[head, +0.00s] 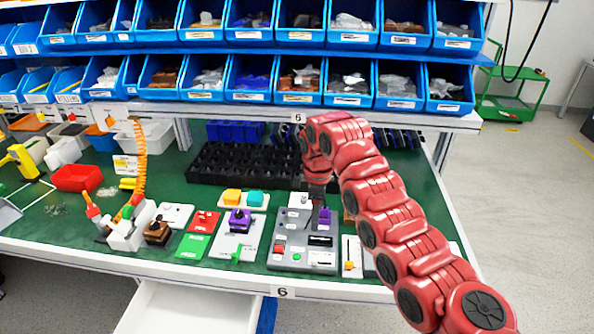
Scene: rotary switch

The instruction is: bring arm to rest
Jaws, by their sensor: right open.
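My right arm (385,205) is red and comes in from the lower right, curving over the table. Its dark gripper (318,198) points down above the grey control panel (290,240); it is open, and its fingertips are small and partly hard to make out. A purple switch part (325,217) is on the panel just below the gripper; I cannot tell whether they touch. A second purple knob (239,217) is on a light plate to the left. My left gripper is not in view.
A black rack (235,165) lies behind the panel. Blue bins (250,75) fill the shelves above. A red tray (77,178), an orange coiled hose (141,155) and small boards are on the left. An open drawer (190,308) sticks out below.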

